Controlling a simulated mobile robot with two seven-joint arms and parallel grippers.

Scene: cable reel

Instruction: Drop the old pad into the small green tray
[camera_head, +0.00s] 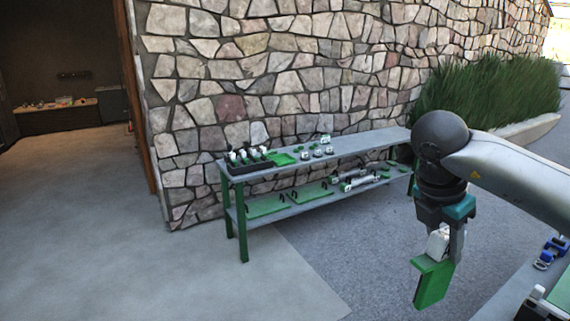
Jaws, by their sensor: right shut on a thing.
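My right gripper (438,238) hangs at the right of the view, with its fingers pointing down. It is shut on the old pad (432,284), a flat green piece with a white part above it between the fingers. The pad hangs in the air over the grey paving, apart from the bench. The small green tray (284,159) lies on the top of the bench, left of the middle of the view, well away from my gripper. My left gripper is out of view.
The long bench (345,149) stands against the stone wall. A dark rack (250,166) with several white-topped items is left of the tray; small green and white parts lie to its right. The lower shelf holds green trays (268,205). Another surface (510,299) shows at bottom right.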

